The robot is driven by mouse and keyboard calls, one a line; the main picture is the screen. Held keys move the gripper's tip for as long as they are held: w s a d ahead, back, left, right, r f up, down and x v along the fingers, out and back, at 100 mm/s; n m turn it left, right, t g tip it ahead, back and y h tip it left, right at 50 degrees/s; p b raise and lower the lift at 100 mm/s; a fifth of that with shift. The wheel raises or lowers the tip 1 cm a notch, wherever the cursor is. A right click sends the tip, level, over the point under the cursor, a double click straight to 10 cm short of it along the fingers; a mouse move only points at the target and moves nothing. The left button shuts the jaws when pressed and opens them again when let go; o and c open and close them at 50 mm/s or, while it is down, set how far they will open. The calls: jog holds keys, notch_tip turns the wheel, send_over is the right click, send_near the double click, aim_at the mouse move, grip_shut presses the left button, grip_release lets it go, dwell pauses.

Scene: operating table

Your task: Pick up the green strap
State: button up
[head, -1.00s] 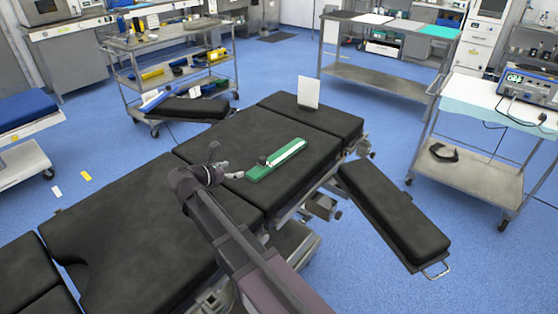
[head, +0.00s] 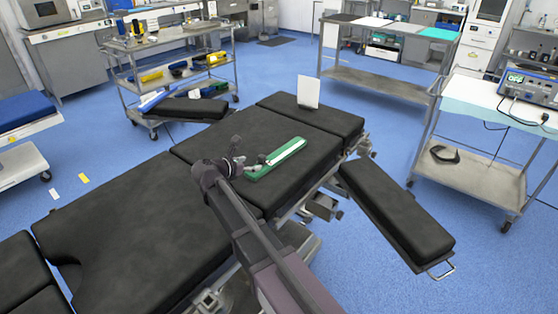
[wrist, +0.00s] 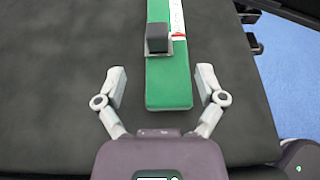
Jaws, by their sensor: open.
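The green strap (head: 262,171) lies flat on the black operating table, with a white strip along it and a small dark block on it. In the wrist view the near end of the strap (wrist: 168,88) reaches between the fingers. My gripper (head: 249,160) is open at the strap's near left end. In the wrist view the fingertips of my gripper (wrist: 162,78) stand on either side of the strap with a gap on both sides. Neither finger appears to touch it. The height of the fingers above the strap is hard to tell.
The black padded operating table (head: 130,220) has free room around the strap. A white upright card (head: 308,92) stands near its far end. A padded arm board (head: 395,212) extends to the right. Steel carts (head: 375,75) stand further off.

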aim_at(260, 161)
jog(key=shift+w+d+f, duration=0.1)
dwell(0.3)
jog(key=b+x, duration=0.1)
jog(key=x, duration=0.2)
jog(key=shift+w+f+b, duration=0.2)
jog(key=shift+f+b, duration=0.05)
jog(key=shift+b, duration=0.1)
jog(key=shift+x, duration=0.75)
jog(key=shift+r, duration=0.1)
grip_shut()
jog(key=shift+r, duration=0.15)
notch_tip(260, 161, up, 4)
jog(key=p, duration=0.3)
jog(key=shift+f+p, duration=0.2)
jog(key=shift+p, duration=0.1)
jog(key=s+d, duration=0.4)
jog(key=s, duration=0.3)
jog(key=s+d+r+p, duration=0.1)
jog(key=s+d, duration=0.2)
jog(key=s, duration=0.4)
jog(key=shift+d, duration=0.4)
